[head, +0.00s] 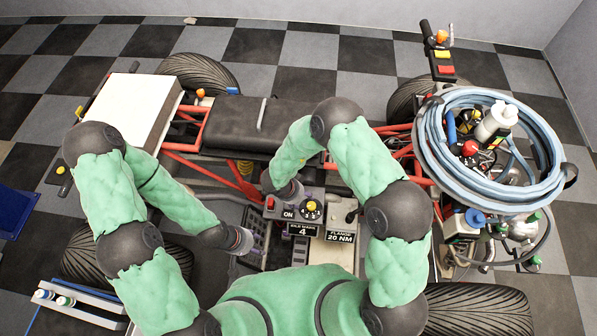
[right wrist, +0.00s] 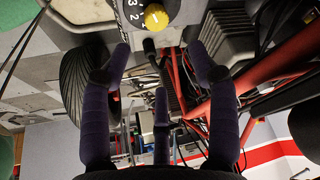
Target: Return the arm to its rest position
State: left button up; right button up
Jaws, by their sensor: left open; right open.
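My two green-sleeved arms reach over a stripped quad. My left gripper (head: 242,240) is at the end of the left arm, beside a dark slotted part left of the control box; its fingers are small and hard to see here. My right gripper (head: 291,192) is just above and left of the control box (head: 292,212). In the right wrist view, the right gripper (right wrist: 160,68) has its dark purple fingers spread with nothing between them. A yellow knob (right wrist: 156,17) on a numbered dial shows beyond the fingertips; it also appears in the head view (head: 311,206).
The quad's black seat (head: 240,125) and red frame (head: 185,147) lie ahead of the arms. A white box (head: 130,108) stands at left, and a coiled blue-grey hose (head: 430,150) with bottles at right. Labels reading "4" and "20 NM" (head: 340,238) sit near the box. Checkered floor is open behind.

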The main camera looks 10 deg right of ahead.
jog(key=s+d+r+n+g+y, duration=0.1)
jog(key=s+n+y, duration=0.7)
jog(key=s+n, duration=0.4)
jog(key=s, duration=0.3)
jog(key=shift+s+d+r, duration=0.15)
jog(key=shift+s+d, duration=0.05)
jog(key=shift+d, duration=0.1)
dwell(0.8)
